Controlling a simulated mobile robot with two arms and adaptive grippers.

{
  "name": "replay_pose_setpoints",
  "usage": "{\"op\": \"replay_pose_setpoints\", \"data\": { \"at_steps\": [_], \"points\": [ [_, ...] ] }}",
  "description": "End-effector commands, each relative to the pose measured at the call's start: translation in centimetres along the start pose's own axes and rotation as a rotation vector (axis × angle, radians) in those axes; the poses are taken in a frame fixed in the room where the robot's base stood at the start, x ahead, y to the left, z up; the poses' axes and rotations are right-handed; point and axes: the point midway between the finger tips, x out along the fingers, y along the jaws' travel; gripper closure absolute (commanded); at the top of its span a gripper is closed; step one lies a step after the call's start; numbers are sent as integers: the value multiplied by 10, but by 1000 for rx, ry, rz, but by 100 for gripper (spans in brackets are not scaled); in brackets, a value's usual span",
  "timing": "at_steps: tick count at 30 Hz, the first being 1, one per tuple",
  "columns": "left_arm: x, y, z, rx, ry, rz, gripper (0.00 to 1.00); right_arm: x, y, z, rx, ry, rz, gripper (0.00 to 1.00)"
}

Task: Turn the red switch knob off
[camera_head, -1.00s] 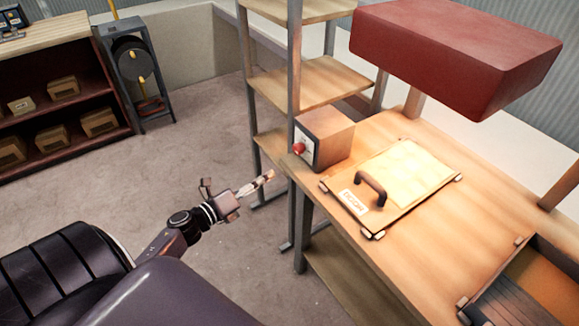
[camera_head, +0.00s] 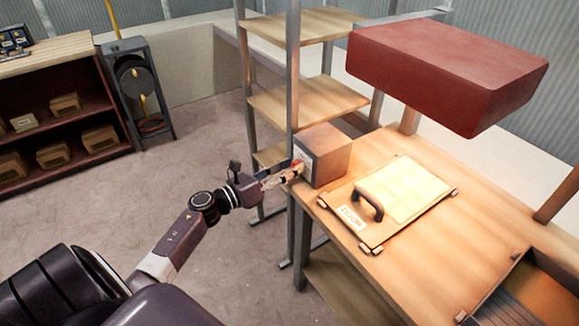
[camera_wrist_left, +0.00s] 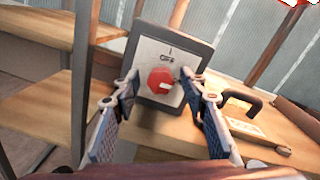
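The red switch knob (camera_wrist_left: 160,80) sits on the light face plate of a switch box (camera_head: 328,155) at the near left corner of the workbench. In the left wrist view, a short mark and lettering that seems to read OFF show above the knob. My left gripper (camera_head: 293,171) is at the front of the box. In the left wrist view its two fingers (camera_wrist_left: 158,103) are spread apart, one on each side of the knob, and do not appear to touch it. In the head view the fingers partly hide the knob. My right gripper is not in view.
A hatch panel (camera_head: 350,241) with a dark handle lies on the workbench right of the box. A red block-shaped hood (camera_head: 440,75) hangs above the bench. A shelf rack (camera_head: 292,75) stands close behind the box. Open floor lies to the left.

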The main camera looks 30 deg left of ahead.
Motion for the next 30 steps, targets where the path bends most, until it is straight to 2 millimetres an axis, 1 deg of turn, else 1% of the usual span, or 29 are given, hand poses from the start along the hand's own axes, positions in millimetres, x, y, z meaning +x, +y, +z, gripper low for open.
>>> {"op": "replay_pose_setpoints", "data": {
  "at_steps": [7,15,18,25,30],
  "points": [
    [1,0,0,-1,0,0,61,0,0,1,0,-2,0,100],
    [1,0,0,-1,0,0,91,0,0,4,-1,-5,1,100],
    [1,0,0,-1,0,0,100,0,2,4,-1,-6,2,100],
    [0,0,0,-19,1,0,100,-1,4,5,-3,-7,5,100],
    [1,0,0,-79,5,1,100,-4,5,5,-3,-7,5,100]
  ]
}}
